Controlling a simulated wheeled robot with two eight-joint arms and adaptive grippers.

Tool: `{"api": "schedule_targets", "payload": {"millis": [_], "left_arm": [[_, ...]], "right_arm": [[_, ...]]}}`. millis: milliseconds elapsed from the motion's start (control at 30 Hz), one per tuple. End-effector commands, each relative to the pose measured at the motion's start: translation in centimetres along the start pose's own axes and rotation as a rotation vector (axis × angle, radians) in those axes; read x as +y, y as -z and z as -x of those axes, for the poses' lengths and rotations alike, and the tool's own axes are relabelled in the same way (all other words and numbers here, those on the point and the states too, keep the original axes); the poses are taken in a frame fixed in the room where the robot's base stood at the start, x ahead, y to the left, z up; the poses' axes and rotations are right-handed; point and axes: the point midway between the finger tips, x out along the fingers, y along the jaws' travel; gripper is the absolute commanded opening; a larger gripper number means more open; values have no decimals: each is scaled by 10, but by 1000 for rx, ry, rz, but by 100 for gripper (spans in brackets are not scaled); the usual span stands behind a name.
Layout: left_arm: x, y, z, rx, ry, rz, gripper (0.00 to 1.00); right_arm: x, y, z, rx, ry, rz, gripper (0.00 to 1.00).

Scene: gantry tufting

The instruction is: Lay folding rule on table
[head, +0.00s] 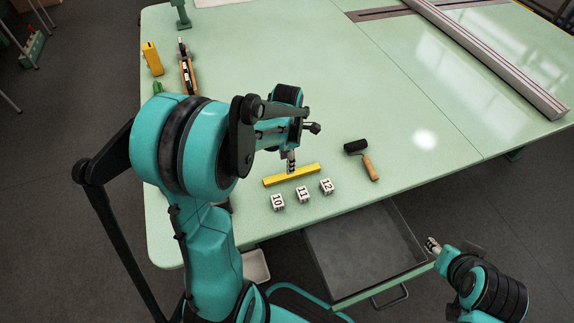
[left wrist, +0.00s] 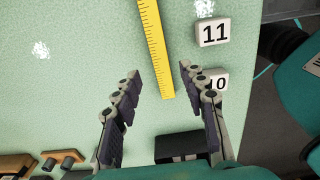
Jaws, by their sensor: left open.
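The yellow folding rule (head: 309,171) lies on the pale green table (head: 290,60), behind the numbered cubes. My left gripper (head: 291,165) is over the middle of the rule in the head view. In the left wrist view, the rule (left wrist: 153,45) shows black scale marks, and its near end lies between the spread fingers of my left gripper (left wrist: 160,75). The gripper is open, with gaps beside the rule. My right gripper (head: 432,245) is at the lower right, beside the drawer and away from the rule; its fingers are too small to read.
White cubes marked 10 (head: 278,202), 11 (head: 303,195) and 12 (head: 326,187) stand in front of the rule. A black roller (head: 369,168) lies to the right. An open grey drawer (head: 365,250) juts from the front edge. The table's right middle is clear.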

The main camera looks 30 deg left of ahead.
Motion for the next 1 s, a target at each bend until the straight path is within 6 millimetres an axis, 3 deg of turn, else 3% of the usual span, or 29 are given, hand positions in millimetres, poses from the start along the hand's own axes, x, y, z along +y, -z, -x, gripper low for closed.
{"api": "schedule_targets", "payload": {"millis": [33,133,367,467,567,800,1000], "left_arm": [[0,0,15,0,0,0,42],[0,0,33,0,0,0,42],[-2,0,54,-3,-5,-21,42],[-11,-1,65,-21,-32,-147,42],[-31,-1,82,-48,-97,-416,42],[-92,4,120,-35,-367,-1316,42],[-132,11,129,109,-604,-1959,42]], "right_arm": [[0,5,6,0,0,0,40],[0,8,11,0,0,0,40],[0,11,16,0,0,0,40],[0,11,16,0,0,0,40],[0,11,15,0,0,0,40],[0,11,15,0,0,0,40],[0,11,15,0,0,0,40]]}}
